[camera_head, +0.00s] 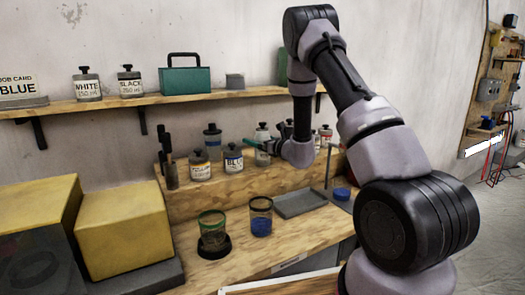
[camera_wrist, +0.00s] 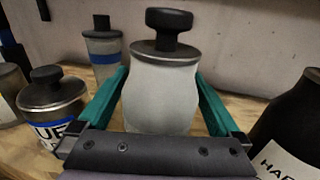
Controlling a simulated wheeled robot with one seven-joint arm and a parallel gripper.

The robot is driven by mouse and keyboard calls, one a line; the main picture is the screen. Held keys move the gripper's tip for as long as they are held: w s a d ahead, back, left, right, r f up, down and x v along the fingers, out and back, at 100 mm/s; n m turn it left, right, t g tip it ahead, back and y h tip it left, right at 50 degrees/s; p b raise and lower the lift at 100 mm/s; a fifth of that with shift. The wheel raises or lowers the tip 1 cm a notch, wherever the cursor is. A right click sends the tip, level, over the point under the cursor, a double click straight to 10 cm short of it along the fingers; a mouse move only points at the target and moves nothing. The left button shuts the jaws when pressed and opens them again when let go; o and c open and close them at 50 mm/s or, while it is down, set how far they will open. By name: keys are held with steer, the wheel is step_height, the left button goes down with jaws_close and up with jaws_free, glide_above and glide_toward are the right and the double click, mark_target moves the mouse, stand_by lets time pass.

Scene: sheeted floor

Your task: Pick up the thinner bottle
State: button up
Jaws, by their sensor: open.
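A pale grey bottle with a black knob lid (camera_wrist: 160,95) stands upright in the middle of the wrist view. No label shows on its visible side, so I cannot read whether it is the thinner. In the head view a light bottle (camera_head: 262,131) stands behind my gripper (camera_head: 261,147), partly hidden by it. My gripper is open, and its green fingers (camera_wrist: 160,105) lie on either side of the grey bottle. I cannot tell whether they touch it. The bottle's base is hidden behind the gripper's dark palm.
A blue-labelled jar (camera_wrist: 52,98) stands close on the left and a dark bottle marked "HAR" (camera_wrist: 292,125) close on the right. A blue-banded bottle (camera_wrist: 103,48) stands behind left. Two cups (camera_head: 212,228) and a grey tray (camera_head: 299,203) are on the bench below.

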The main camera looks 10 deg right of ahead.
jaws_close()
steer(key=shift+r, duration=0.15)
